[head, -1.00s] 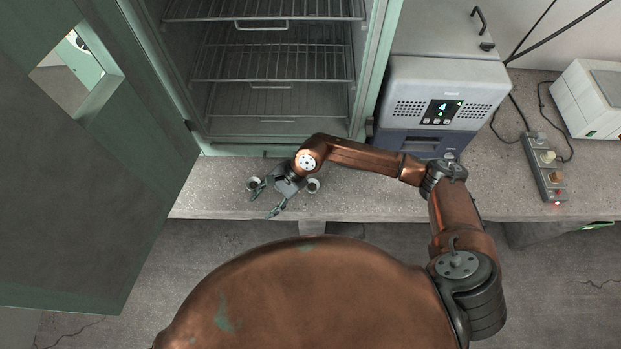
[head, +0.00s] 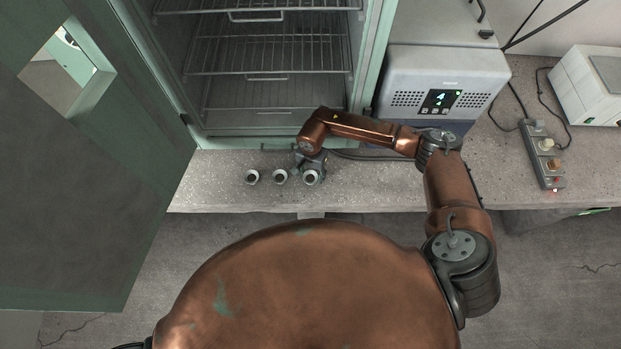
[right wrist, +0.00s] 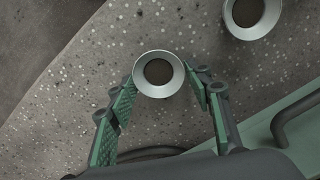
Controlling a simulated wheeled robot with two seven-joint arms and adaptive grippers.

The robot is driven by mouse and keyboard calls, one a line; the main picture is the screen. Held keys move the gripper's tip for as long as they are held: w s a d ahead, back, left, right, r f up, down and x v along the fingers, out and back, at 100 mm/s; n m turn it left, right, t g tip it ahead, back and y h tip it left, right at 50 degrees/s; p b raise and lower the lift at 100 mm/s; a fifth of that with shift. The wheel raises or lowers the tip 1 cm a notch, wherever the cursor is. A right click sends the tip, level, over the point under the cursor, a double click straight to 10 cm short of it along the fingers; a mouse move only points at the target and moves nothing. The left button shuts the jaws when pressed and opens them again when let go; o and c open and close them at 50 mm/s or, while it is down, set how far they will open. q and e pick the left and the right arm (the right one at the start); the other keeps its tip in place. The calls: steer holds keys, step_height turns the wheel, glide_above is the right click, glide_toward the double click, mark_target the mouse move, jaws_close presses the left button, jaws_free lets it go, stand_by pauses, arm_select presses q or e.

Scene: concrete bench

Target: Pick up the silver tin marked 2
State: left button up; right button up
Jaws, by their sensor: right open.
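Three small silver tins with dark round tops stand in a row on the concrete bench in the head view: a left tin (head: 252,177), a middle tin (head: 281,176) and a right tin (head: 311,178). No numbers can be read on them. My right gripper (head: 309,167) is at the right tin. In the right wrist view, the open fingers of my right gripper (right wrist: 163,84) have a tin (right wrist: 158,65) between their tips, with small gaps at the sides. Another tin (right wrist: 250,18) stands clear at the upper right. My left gripper is not seen.
An open cabinet with wire shelves (head: 270,55) stands behind the tins, its green door (head: 85,200) swung out at left. A grey device with a display (head: 440,85) and a power strip (head: 543,155) are at right. The bench front (head: 380,195) is clear.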

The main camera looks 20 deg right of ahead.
steer(key=shift+f, duration=0.45)
steer(key=shift+c, duration=0.7)
steer(key=c, duration=0.8)
steer(key=shift+r, duration=0.1)
